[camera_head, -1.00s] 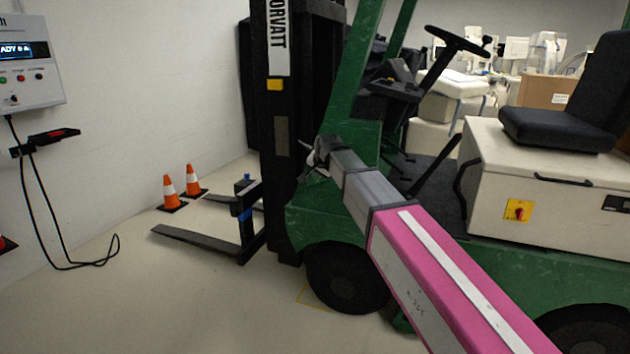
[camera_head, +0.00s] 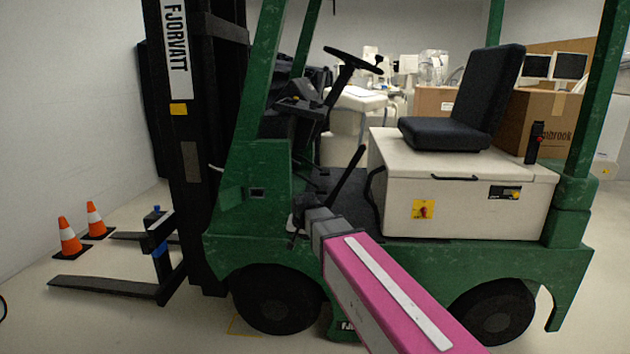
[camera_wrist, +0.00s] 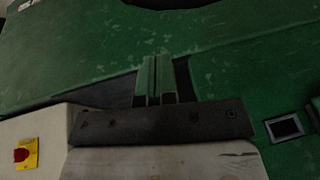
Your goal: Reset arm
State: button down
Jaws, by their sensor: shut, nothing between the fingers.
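My arm, with its pink link, reaches across the front of a green forklift (camera_head: 245,240). My gripper (camera_head: 298,212) is a small dark shape at the arm's far end, in front of the forklift's green side in the head view. In the wrist view my gripper (camera_wrist: 154,70) has its fingers together, with nothing held between them. Green bodywork lies beyond the fingertips. The gap between the fingertips and the forklift cannot be judged.
The forklift's white seat box (camera_head: 460,195) bears a black seat (camera_head: 460,110) and a red switch on a yellow plate (camera_head: 423,209). Two orange cones (camera_head: 69,236) stand near the forks (camera_head: 105,288) at left. Cardboard boxes (camera_head: 545,125) stand behind.

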jog(key=s+d+f+g, duration=0.1)
jog(key=s+d+f, duration=0.4)
jog(key=d, duration=0.3)
jog(key=s+d+f+g+h, duration=0.1)
jog(key=s+d+f, duration=0.4)
jog(key=d, duration=0.4)
jog(key=s+d+f+n+g, duration=0.1)
jog(key=s+d+f+g, duration=0.1)
jog(key=s+d+f, duration=0.3)
jog(key=d+f, duration=0.2)
jog(key=d, duration=0.1)
jog(key=shift+s+d, duration=0.2)
jog(key=shift+s, duration=0.1)
jog(key=shift+d, duration=0.1)
